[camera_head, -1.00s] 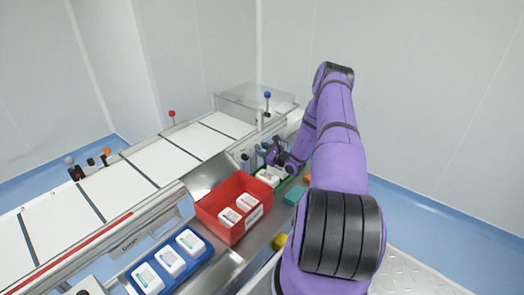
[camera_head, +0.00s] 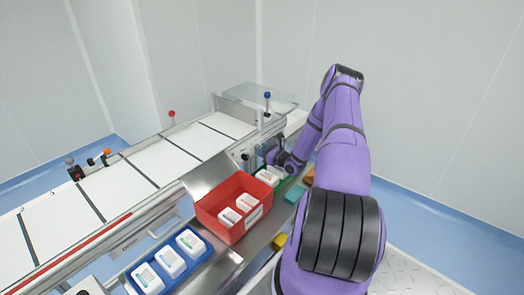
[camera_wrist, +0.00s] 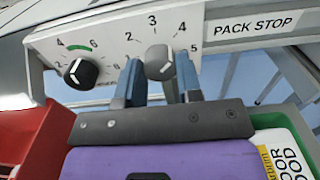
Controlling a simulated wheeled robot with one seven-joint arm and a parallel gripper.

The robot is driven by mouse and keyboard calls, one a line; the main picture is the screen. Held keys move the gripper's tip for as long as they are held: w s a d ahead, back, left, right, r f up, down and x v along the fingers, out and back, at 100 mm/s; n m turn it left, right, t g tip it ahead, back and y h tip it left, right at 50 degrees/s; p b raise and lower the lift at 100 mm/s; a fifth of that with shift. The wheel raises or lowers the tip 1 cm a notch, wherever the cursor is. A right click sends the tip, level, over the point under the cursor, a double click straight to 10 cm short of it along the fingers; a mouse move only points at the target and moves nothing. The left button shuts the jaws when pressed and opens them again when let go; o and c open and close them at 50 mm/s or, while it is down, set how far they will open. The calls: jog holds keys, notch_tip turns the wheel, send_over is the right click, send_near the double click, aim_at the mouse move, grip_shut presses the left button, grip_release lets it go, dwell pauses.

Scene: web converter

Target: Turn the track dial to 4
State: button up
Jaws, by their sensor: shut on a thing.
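In the wrist view a white panel (camera_wrist: 110,45) carries two dials. The grey dial (camera_wrist: 159,58) has the numbers 2, 3, 4 and 5 around it and a pale pointer mark whose exact reading I cannot tell. The black dial (camera_wrist: 82,73) to its left has a green arc, several numbers and a white mark. No name label for either dial is readable. My gripper (camera_wrist: 158,76) has its blue fingers on both sides of the grey dial and is shut on it. In the head view my gripper (camera_head: 282,160) is at the machine's far end, where the dials are too small to read.
A "PACK STOP" label (camera_wrist: 262,25) is right of the dials. A red bin (camera_head: 216,205) with white packs and a blue tray (camera_head: 205,252) stand along the conveyor (camera_head: 150,172). A pack in a green tray (camera_wrist: 300,118) lies close to my gripper's right.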

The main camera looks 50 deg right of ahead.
jog(key=o, duration=0.9)
jog(key=shift+o, duration=0.2)
jog(key=shift+s, duration=0.15)
jog(key=s, duration=1)
jog(key=shift+s+d, duration=0.3)
jog(key=shift+d, duration=0.15)
